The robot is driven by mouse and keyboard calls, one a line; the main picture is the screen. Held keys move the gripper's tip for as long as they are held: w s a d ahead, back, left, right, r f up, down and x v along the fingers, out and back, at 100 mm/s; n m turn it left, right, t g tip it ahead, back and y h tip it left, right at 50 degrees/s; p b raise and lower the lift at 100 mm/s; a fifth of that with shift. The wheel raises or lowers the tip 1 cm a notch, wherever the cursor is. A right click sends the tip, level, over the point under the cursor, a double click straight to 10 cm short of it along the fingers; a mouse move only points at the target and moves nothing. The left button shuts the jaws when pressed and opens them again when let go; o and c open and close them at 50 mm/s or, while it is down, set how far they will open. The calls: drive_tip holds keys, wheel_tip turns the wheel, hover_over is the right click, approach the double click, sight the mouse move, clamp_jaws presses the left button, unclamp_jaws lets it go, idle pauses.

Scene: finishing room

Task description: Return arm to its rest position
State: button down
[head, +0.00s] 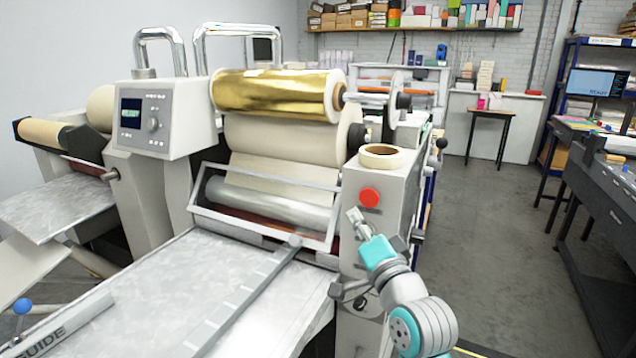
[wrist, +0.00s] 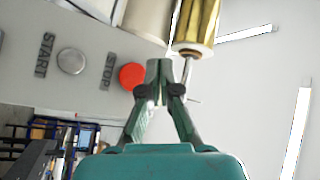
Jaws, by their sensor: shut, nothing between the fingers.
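My gripper (head: 355,216) is shut and empty. In the head view it is raised in front of the laminating machine's right side panel (head: 352,190), just below and left of the red stop button (head: 369,197). In the wrist view my gripper (wrist: 160,68) points up the picture, its fingertips together beside the red STOP button (wrist: 132,76). A grey START button (wrist: 71,61) is farther left. I cannot tell whether the fingertips touch the panel.
A gold foil roll (head: 272,93) sits high on the machine, with a tape roll (head: 382,156) on the side panel's top. The feed table (head: 150,300) lies at front left. Open floor (head: 490,220) lies to the right, before a dark bench (head: 606,195).

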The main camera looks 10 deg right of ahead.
drive_tip(key=s+f+n+g+h, duration=0.1)
drive_tip(key=s+f+n, duration=0.1)
drive_tip(key=s+f, duration=1)
drive_tip(key=s+f+n+g+h, duration=0.1)
drive_tip(key=s+f+g, duration=0.1)
drive_tip(key=s+f, duration=1.05)
drive_tip(key=s+f+n+g, duration=0.1)
drive_tip(key=s+f+n, duration=0.2)
drive_tip(key=s, duration=1)
drive_tip(key=s+f+n+g, duration=0.1)
drive_tip(key=s+f+n, duration=0.3)
drive_tip(key=s, duration=1)
drive_tip(key=shift+d+f+g+h, duration=0.3)
drive_tip(key=shift+d+f+h, duration=0.05)
drive_tip(key=shift+d+h, duration=0.05)
drive_tip(key=shift+d, duration=0.1)
